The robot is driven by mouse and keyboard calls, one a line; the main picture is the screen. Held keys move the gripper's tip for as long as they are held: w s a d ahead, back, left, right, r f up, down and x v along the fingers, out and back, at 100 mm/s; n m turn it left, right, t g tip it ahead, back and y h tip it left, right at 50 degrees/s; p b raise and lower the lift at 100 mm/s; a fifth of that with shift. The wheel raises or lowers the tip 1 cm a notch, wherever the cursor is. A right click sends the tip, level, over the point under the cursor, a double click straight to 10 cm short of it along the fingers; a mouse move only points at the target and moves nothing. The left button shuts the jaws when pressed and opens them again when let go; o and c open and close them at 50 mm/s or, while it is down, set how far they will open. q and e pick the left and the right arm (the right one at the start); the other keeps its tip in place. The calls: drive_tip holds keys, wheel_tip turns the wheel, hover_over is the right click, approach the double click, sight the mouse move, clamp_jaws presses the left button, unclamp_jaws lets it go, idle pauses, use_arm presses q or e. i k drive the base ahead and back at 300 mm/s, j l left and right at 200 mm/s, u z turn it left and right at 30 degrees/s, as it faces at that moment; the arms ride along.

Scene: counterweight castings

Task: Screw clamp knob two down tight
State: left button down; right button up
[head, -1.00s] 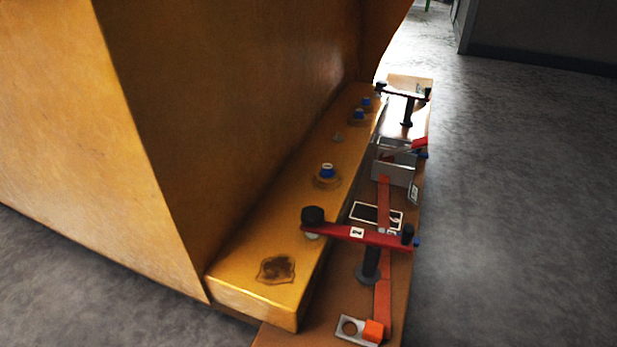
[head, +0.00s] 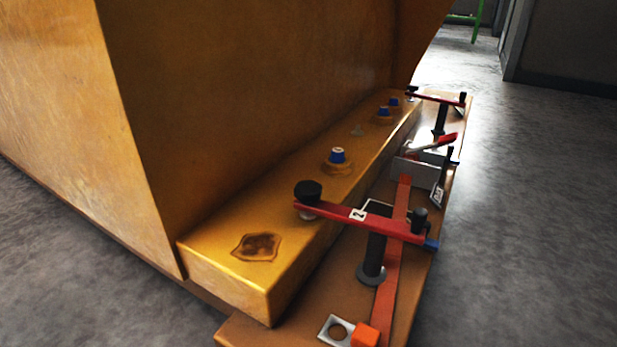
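A red clamp bar (head: 385,225) with a white label reading 2 lies across the near part of the brown board. A large black knob (head: 308,191) stands on its left end, over the yellow casting ledge (head: 228,278). A pale foot shows under that knob and appears to be on or just above the ledge; I cannot tell if it touches. A smaller black knob (head: 420,218) stands at the bar's right end, beside a blue tip. A dark post (head: 374,256) stands under the bar. Neither of my grippers is in view.
A second red clamp (head: 436,97) stands at the far end of the board (head: 287,333). Between them is a grey metal holder (head: 418,171) with a red-handled tool (head: 436,143). Blue-capped studs (head: 337,156) rise from the ledge. Grey floor on the right is open.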

sight(306, 191)
drive_tip(key=i+j+z, duration=0.1)
drive_tip(key=j, duration=0.2)
drive_tip(key=i+j+z, duration=0.1)
drive_tip(key=i+j, duration=0.25)
drive_tip(key=j, duration=0.3)
drive_tip(key=i+j+z, duration=0.15)
drive_tip(key=j, duration=0.15)
drive_tip(key=i+j+z, duration=0.1)
drive_tip(key=j, duration=0.25)
drive_tip(key=i+j+z, duration=0.1)
drive_tip(key=j, duration=0.25)
